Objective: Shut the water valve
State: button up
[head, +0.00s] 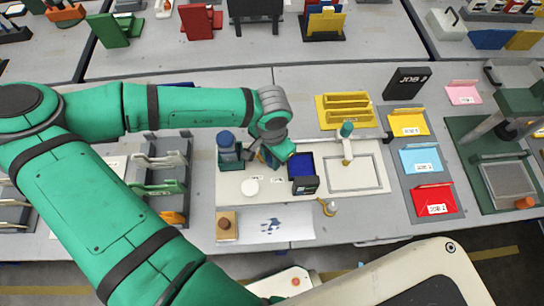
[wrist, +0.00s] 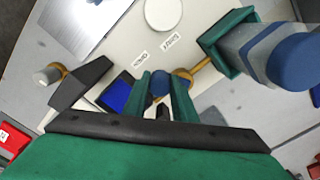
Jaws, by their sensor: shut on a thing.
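The valve's blue knob (wrist: 160,84) sits between the two green fingers of my gripper (wrist: 161,78) in the wrist view. The fingers are shut on it. A brass pipe (wrist: 203,65) runs from beside the knob to the green holder of a blue-capped bottle (wrist: 290,60). In the head view my gripper (head: 262,160) is low over the pale board, just right of the bottle (head: 227,145). My own wrist hides the knob there. How far the knob is turned cannot be told.
A dark box with blue inside (head: 302,172) stands close right of my gripper. A white round lid (head: 250,187) and small labels lie in front. A brass fitting (head: 328,207) is near the front edge. A green-topped tap (head: 347,140) stands over a basin outline further right.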

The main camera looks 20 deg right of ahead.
jog(key=a+m, duration=0.1)
jog(key=m, duration=0.2)
jog(key=shift+a, duration=0.2)
jog(key=m, duration=0.1)
jog(key=a+m, duration=0.1)
jog(key=m, duration=0.2)
jog(key=shift+w+a, duration=0.2)
jog(key=shift+w, duration=0.05)
jog(key=m, duration=0.1)
jog(key=a+m, duration=0.1)
jog(key=m, duration=0.1)
jog(key=shift+w+m, duration=0.3)
jog(key=shift+w, duration=0.1)
jog(key=shift+w+a+m, duration=0.25)
jog(key=shift+w+m, duration=0.05)
jog(key=shift+m, duration=0.65)
jog(key=shift+w+a+m, duration=0.2)
jog(key=shift+w+m, duration=0.1)
jog(key=shift+m, duration=0.65)
jog(key=o, duration=1)
jog(key=shift+o, duration=0.2)
jog(key=shift+r, duration=0.1)
